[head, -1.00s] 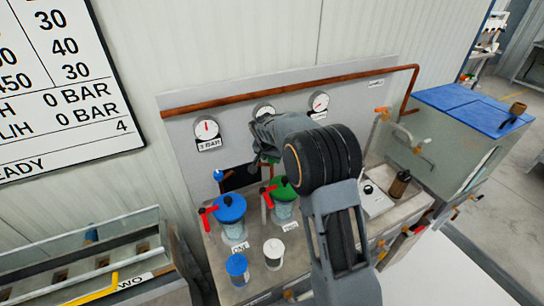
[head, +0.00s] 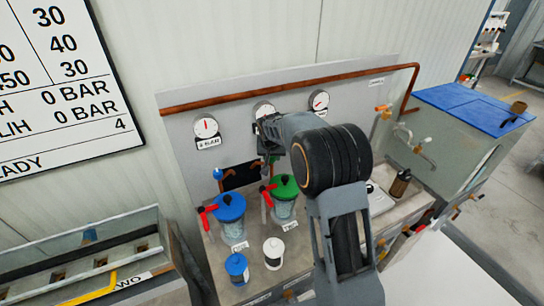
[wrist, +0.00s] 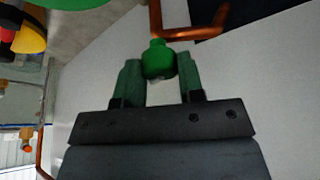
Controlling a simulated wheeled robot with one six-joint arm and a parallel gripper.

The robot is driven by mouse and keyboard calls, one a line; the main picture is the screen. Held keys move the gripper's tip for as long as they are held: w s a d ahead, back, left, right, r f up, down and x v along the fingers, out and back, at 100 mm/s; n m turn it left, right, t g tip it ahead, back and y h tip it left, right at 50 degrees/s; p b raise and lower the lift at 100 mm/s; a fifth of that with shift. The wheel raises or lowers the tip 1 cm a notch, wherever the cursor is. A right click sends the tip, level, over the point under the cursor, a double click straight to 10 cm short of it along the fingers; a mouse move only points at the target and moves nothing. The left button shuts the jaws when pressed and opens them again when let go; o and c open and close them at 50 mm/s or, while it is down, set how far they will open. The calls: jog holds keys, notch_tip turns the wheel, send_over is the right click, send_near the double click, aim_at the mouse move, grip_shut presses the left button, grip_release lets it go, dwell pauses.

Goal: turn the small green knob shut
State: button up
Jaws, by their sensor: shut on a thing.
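The small green knob (wrist: 158,58) sits at the end of a bent copper pipe (wrist: 190,33) in the wrist view. My gripper (wrist: 160,70) has its two dark green fingers on either side of the knob and is shut on it; the knob's top shows beyond the fingertips. In the head view my gripper (head: 268,148) is by the panel, above the green-lidded canister (head: 285,188). The knob is mostly hidden there behind my gripper and arm.
A small blue knob (head: 218,174) and a blue-lidded canister (head: 230,207) with a red handle stand to the left. Round gauges (head: 206,127) are on the panel. A white-lidded jar (head: 273,247) and a blue-lidded jar (head: 237,265) stand in front. A copper pipe (head: 290,86) runs along the top.

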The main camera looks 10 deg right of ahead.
jog(key=n+y+b, duration=0.1)
jog(key=n, duration=0.2)
jog(key=shift+d+n+y, duration=0.1)
jog(key=shift+n+y, duration=0.2)
jog(key=n+y+b, duration=0.1)
jog(key=n+b, duration=0.1)
jog(key=n, duration=0.1)
jog(key=shift+f+n, duration=0.1)
jog(key=shift+n, duration=0.2)
jog(key=n+y+b, duration=0.1)
jog(key=n+b, duration=0.1)
jog(key=n, duration=0.1)
jog(key=shift+w+n+g, duration=0.1)
jog(key=shift+n+g, duration=0.2)
jog(key=shift+d+n+g+y+b, duration=0.1)
jog(key=shift+n+g+y+b, duration=0.5)
jog(key=shift+n, duration=1)
jog(key=o, duration=0.9)
jog(key=v, duration=1.4)
